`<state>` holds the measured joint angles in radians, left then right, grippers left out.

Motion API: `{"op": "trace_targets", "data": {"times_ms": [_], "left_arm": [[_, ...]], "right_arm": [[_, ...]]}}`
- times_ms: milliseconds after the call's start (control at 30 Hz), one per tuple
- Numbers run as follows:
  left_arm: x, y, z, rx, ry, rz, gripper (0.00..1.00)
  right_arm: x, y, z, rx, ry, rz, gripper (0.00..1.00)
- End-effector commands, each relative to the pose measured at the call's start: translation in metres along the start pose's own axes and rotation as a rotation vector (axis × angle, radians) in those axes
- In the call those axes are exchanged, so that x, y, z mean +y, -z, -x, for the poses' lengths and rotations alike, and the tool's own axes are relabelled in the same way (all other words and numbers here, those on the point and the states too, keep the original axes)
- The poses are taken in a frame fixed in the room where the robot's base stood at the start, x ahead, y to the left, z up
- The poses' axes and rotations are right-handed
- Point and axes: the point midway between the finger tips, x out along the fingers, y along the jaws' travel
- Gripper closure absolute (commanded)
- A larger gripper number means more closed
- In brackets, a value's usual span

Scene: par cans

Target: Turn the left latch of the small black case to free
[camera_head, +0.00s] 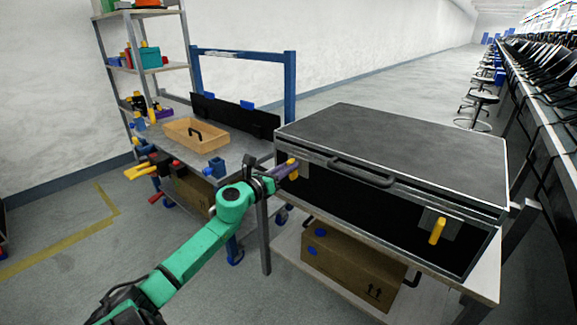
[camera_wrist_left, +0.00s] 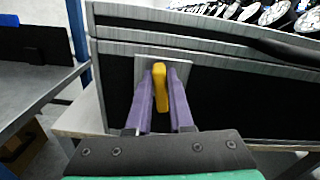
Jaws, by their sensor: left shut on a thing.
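The black case (camera_head: 400,152) with grey metal edging lies closed on a table, its front facing me. Its left latch, a yellow lever (camera_head: 293,174) on a metal plate, is at the left of the front. My left gripper (camera_head: 284,171) reaches it from the left. In the left wrist view the purple fingers of the left gripper (camera_wrist_left: 162,90) stand on both sides of the yellow lever (camera_wrist_left: 160,88), shut on it. The lever looks close to upright, slightly tilted. The right latch (camera_head: 437,231) is also yellow and roughly upright. My right gripper is not in view.
A black carry handle (camera_head: 360,172) runs along the case front between the latches. A cardboard box (camera_head: 350,262) sits on the shelf below. To the left is a workbench with a wooden tray (camera_head: 195,135) and a blue frame. Open floor lies at the lower left.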

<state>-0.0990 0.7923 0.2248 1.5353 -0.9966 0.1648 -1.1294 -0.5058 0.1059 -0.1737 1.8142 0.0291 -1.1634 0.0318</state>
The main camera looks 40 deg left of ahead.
Motion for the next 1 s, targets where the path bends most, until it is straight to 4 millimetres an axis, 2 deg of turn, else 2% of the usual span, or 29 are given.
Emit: {"op": "trace_targets", "data": {"times_ms": [500,1000], "left_arm": [[0.007,0.000,0.000,0.002,0.000,0.486,1.00],[0.012,0.005,0.000,0.002,0.000,0.960,1.00]], "right_arm": [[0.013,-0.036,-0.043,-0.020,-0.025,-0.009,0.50],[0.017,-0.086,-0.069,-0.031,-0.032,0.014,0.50]]}}
